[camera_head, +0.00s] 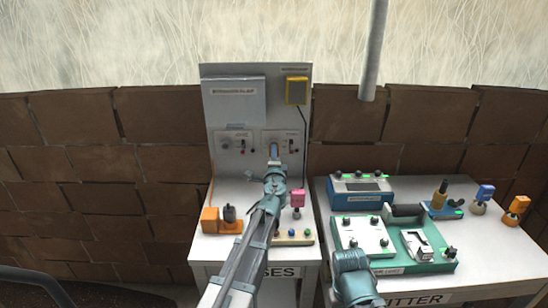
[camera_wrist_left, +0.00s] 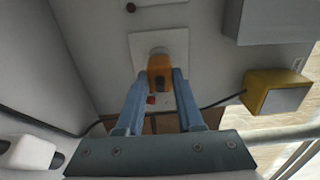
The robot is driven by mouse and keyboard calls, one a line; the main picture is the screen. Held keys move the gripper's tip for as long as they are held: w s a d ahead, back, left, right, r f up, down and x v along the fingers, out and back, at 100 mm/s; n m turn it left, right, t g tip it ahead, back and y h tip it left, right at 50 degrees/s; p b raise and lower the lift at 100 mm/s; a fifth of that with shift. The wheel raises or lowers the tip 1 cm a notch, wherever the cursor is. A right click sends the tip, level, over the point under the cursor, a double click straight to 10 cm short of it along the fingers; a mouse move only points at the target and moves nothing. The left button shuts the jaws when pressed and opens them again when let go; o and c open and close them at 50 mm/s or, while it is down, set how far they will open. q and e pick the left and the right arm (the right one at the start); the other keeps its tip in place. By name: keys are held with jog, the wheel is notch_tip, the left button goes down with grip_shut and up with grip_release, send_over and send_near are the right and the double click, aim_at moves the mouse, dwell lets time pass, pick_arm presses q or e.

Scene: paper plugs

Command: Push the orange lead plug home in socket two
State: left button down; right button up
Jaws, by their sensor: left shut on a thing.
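My left gripper (camera_head: 275,152) reaches up to the right-hand socket plate (camera_head: 290,139) on the upright grey panel. In the left wrist view, the left gripper (camera_wrist_left: 162,76) is shut on the orange plug (camera_wrist_left: 160,64). The plug points at a white socket plate (camera_wrist_left: 176,42), and a pale round part shows between them. I cannot tell how deep the plug sits. In the head view the gripper hides the plug. The socket number is too small to read. My right gripper's fingers do not show.
A second socket plate (camera_head: 231,144) is on the left of the panel. A yellow box (camera_head: 296,90) with a black cord hangs at upper right. An orange block (camera_head: 221,220) and a pink-topped piece (camera_head: 297,199) stand below. Blue and green devices fill the right table.

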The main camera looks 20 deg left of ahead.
pick_arm(q)
jog(key=shift+w, duration=0.25)
jog(key=shift+c, duration=2.3)
grip_release()
jog(key=shift+s, duration=0.2)
jog(key=shift+v, duration=2.6)
